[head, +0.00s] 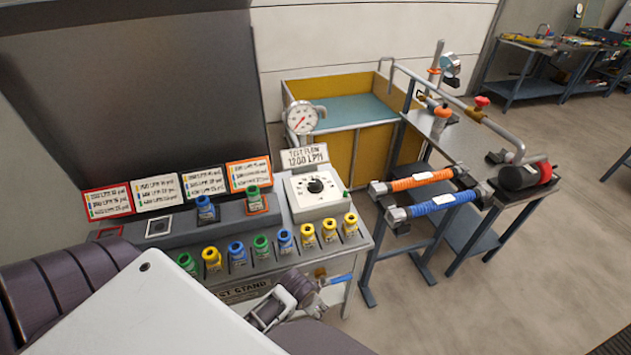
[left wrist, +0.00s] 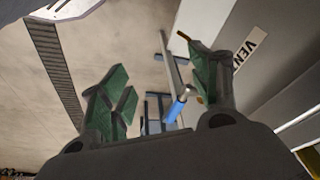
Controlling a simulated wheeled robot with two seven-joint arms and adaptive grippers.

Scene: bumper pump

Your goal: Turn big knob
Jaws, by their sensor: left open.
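The black round knob (head: 316,186) sits on the dial face of the white sloped panel (head: 333,206) at the right end of the test stand, below the "TEST FLOW 1200 LPM" sign. My left gripper (head: 306,300) is low at the stand's front edge, well below and apart from the knob. Its two green-padded fingers (left wrist: 160,95) are apart in the left wrist view, with nothing held. A blue lever handle (head: 337,279) lies just beyond the fingers; it also shows in the left wrist view (left wrist: 176,109). The knob is not visible in the left wrist view. My right gripper is out of view.
Several coloured fittings (head: 285,239) stand along the stand's front, with cards behind. A pressure gauge (head: 302,118) rises behind the panel. Orange and blue hoses (head: 420,180) lie on a bench at right. A yellow-sided tank (head: 368,160) stands behind.

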